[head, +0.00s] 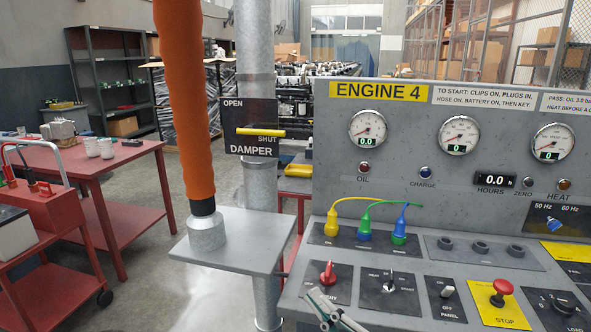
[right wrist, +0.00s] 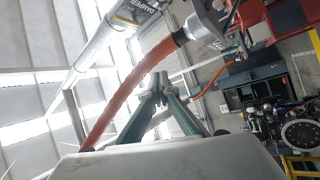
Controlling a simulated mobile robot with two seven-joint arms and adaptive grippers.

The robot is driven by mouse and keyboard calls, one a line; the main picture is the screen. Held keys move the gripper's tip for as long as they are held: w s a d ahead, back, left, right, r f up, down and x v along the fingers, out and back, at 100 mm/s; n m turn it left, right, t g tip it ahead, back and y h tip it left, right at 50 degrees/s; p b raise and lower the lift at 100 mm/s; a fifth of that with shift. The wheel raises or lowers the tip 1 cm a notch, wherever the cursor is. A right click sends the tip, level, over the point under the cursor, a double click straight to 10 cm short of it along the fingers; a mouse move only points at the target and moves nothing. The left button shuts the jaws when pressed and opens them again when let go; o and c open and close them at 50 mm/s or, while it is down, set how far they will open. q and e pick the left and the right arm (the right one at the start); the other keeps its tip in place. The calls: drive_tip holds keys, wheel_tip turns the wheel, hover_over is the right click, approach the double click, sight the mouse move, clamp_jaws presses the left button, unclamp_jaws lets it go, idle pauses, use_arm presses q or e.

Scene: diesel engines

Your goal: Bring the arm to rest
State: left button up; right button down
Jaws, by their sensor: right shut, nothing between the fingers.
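My right gripper (head: 328,308) shows at the bottom of the head view, in front of the lower left part of the control panel (head: 400,268). Its two grey-green fingers meet at the tips in the right wrist view (right wrist: 158,84), shut with nothing between them. I cannot tell its exact distance from the panel. My left gripper is in neither view.
The panel has a red switch (head: 328,273), yellow, blue and green plugs with leads, gauges and a red stop button (head: 502,288). An orange hose (head: 186,100) stands on a grey shelf (head: 238,238) at left. A red table (head: 85,165) and trolley (head: 35,225) stand further left.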

drive_tip(key=s+d+f+m+h, duration=0.1)
drive_tip(key=d+f+m+h, duration=0.25)
drive_tip(key=f, duration=0.35)
drive_tip(key=s+d+f+m+g+h, duration=0.1)
drive_tip(key=d+f+m+h, duration=0.25)
drive_tip(key=f, duration=0.45)
drive_tip(key=s+d+f+m+h, duration=0.1)
drive_tip(key=d+f+m+h, duration=0.2)
drive_tip(key=f+m, duration=0.3)
drive_tip(key=s+d+f+m+g+h, duration=0.1)
drive_tip(key=s+d+f+m+g, duration=0.1)
drive_tip(key=s+f, duration=0.3)
drive_tip(key=s+d+f+m+g+h, duration=0.1)
drive_tip(key=s+d+f, duration=0.3)
drive_tip(key=f, duration=0.7)
drive_tip(key=shift+s+m+g+h, duration=0.3)
drive_tip(key=shift+s+m+g, duration=0.3)
drive_tip(key=shift+s+g, duration=0.3)
drive_tip(key=shift+a, duration=0.1)
